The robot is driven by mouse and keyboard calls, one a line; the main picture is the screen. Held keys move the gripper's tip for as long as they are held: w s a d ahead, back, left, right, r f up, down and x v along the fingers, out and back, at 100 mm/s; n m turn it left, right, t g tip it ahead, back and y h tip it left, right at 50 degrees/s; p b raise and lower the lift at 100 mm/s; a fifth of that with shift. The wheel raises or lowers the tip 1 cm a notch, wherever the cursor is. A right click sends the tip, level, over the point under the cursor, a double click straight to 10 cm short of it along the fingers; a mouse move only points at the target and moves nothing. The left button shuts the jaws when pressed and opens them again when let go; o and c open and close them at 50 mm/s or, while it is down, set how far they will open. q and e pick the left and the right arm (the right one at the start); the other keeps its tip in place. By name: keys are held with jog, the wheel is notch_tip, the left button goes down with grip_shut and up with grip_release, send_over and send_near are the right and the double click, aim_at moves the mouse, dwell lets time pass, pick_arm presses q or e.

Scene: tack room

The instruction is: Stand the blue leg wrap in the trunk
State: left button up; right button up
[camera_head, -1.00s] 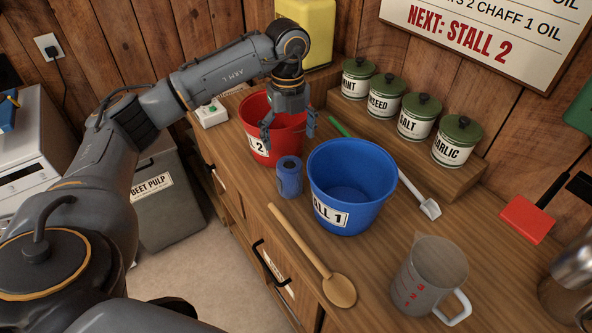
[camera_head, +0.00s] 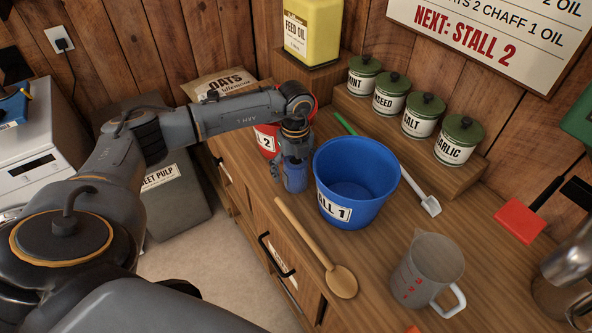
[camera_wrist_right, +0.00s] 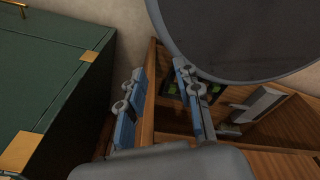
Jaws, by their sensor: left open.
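The blue leg wrap (camera_head: 295,178) is a small upright roll on the wooden counter, left of the blue bucket. My left gripper (camera_head: 290,172) is open, with its fingers down around the wrap's sides; I cannot tell whether they touch it. The gripper hides the wrap's top. In the right wrist view, a dark green trunk (camera_wrist_right: 45,80) with brass corners is at the left, its inside not visible. My right gripper (camera_wrist_right: 160,88) is beside it, fingers apart and empty.
The blue bucket (camera_head: 352,180) stands close right of the wrap, and a red bucket (camera_head: 266,140) stands behind the left gripper. Lidded tins (camera_head: 408,108) line the back.

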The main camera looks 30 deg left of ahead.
pick_arm(q)
jog(key=c, duration=1.4)
jog(key=shift+r, duration=0.15)
